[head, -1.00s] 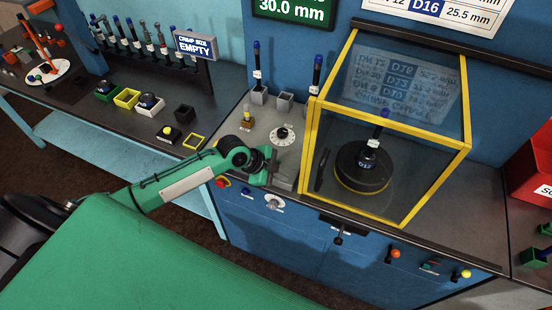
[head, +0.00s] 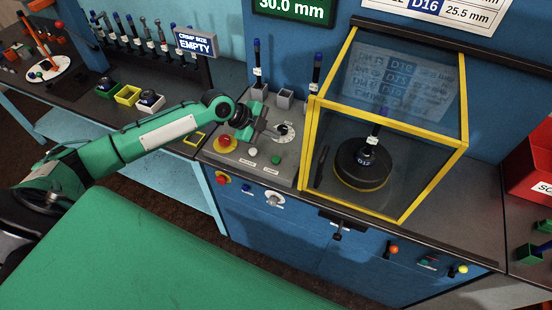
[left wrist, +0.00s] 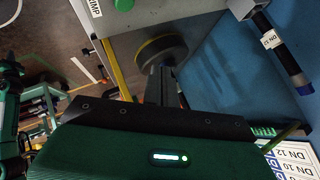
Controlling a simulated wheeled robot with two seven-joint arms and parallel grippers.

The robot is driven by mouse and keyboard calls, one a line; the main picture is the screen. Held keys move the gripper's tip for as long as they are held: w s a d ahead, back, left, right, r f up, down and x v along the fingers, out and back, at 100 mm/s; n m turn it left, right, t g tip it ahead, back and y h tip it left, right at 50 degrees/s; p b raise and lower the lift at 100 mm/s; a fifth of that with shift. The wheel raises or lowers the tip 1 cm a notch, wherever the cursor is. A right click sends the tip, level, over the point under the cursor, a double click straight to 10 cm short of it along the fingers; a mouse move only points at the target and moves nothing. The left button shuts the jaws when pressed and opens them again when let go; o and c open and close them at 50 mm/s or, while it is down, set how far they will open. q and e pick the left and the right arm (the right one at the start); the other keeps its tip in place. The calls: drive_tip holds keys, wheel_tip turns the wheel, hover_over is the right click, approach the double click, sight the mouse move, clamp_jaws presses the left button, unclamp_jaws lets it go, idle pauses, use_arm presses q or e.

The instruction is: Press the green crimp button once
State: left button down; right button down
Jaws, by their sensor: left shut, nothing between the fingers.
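The green crimp button (head: 275,160) is a small round button at the front right of the grey control panel, beside the glass box. It also shows at the top edge of the left wrist view (left wrist: 124,5), next to a partly cut-off label. My left gripper (head: 272,134) is shut and empty. It hangs over the back part of the panel near the dial (head: 283,130), behind the green button and apart from it in the picture. Its closed fingers (left wrist: 160,85) point towards the glass box's dark round die in the wrist view. My right gripper is not in view.
A red button (head: 225,141) and a white button (head: 253,152) sit left of the green one. The yellow-framed glass box (head: 405,200) stands close on the right. Upright blue-topped hose pieces (head: 316,72) stand in holders behind the panel.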

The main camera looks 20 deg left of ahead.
use_arm(q)
drive_tip(key=b, duration=0.4)
hover_over(272, 160)
wheel_tip(272, 160, down, 7)
drive_tip(key=shift+w+f, duration=0.1)
drive_tip(key=shift+f, duration=0.1)
drive_tip(key=shift+f+b, duration=0.7)
idle(1.1)
drive_tip(key=shift+f+b, duration=0.35)
drive_tip(key=shift+b, duration=0.15)
drive_tip(key=shift+f+b, duration=0.45)
drive_tip(key=shift+f, duration=0.05)
idle(0.5)
drive_tip(key=shift+r, duration=0.15)
drive_tip(key=shift+r+p, duration=0.45)
drive_tip(key=shift+r, duration=0.3)
drive_tip(key=shift+r+p, duration=1.45)
drive_tip(key=shift+r, duration=1.05)
